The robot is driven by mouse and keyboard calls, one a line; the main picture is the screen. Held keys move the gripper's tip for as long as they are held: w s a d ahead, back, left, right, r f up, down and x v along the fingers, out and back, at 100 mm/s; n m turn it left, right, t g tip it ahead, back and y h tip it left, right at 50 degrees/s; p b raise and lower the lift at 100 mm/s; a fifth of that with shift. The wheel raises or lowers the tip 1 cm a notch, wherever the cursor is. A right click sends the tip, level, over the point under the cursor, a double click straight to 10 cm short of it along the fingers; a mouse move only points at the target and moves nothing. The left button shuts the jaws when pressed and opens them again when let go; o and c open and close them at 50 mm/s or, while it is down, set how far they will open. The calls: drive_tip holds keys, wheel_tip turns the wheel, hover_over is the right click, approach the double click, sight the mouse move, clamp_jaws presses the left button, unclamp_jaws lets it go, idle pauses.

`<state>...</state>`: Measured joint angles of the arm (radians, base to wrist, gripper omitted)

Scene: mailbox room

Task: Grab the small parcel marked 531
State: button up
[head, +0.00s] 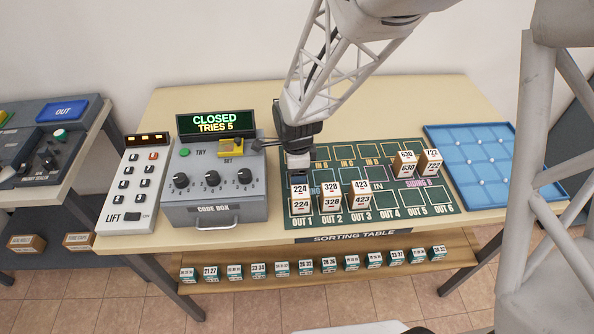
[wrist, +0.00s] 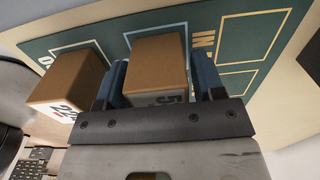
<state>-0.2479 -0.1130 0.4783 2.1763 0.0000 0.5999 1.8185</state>
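A brown parcel (wrist: 156,65) sits between my gripper's two blue fingers in the wrist view. Its white label shows a 5 and part of another digit; the rest is cut off by the gripper. My gripper (wrist: 162,82) has a finger on each side of it, very close; I cannot tell whether they press on it. In the head view my gripper (head: 299,176) points down at the left part of the green mat, just behind the 224 parcels (head: 301,199). The parcel between my fingers is hidden there. The 224 parcel also shows left of my gripper in the wrist view (wrist: 72,82).
Parcels 328 (head: 331,201) and 423 (head: 361,201) stand to the right, with 630 (head: 405,168) and 722 (head: 429,167) farther right. The code box (head: 212,187) reads CLOSED, TRIES 5. A blue tray (head: 475,143) lies at the right.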

drive_tip(key=c, duration=0.7)
drive_tip(key=shift+r, duration=0.15)
drive_tip(key=shift+r, duration=4.85)
